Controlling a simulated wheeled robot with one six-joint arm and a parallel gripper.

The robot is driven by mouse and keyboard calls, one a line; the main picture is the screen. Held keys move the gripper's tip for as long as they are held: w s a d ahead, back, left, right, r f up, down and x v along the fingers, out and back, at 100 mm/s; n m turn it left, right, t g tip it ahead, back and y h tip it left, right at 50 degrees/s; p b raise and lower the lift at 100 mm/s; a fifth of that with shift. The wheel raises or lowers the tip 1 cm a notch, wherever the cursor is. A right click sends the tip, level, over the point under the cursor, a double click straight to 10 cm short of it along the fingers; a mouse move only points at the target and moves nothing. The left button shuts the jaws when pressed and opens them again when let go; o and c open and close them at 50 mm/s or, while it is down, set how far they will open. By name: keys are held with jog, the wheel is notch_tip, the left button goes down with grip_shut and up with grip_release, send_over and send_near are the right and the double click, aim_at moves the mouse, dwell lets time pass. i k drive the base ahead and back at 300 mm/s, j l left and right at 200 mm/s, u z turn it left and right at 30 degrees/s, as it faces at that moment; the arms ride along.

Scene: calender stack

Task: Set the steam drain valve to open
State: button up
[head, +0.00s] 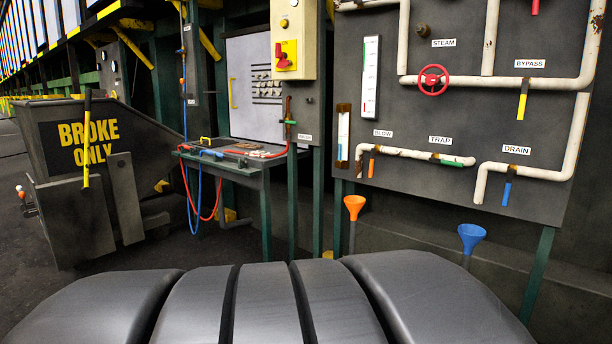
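The valve under the DRAIN label (516,149) sits on a white pipe (545,176) at the lower right of the dark panel in the head view. Its blue handle (507,193) hangs down from a rusty brown body, across the roughly horizontal pipe. A blue funnel (471,238) stands below and to the left of it. My gripper is not in view, and nothing touches the handle.
The same panel (400,215) carries a red STEAM wheel (433,80), a hanging yellow BYPASS handle (522,105), a hanging orange BLOW handle (371,165) and a green TRAP handle (452,163) along its pipe. An orange funnel (354,207) stands below. Dark rounded shapes fill the foreground.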

aim_at(511, 172)
jog(key=z, duration=1.5)
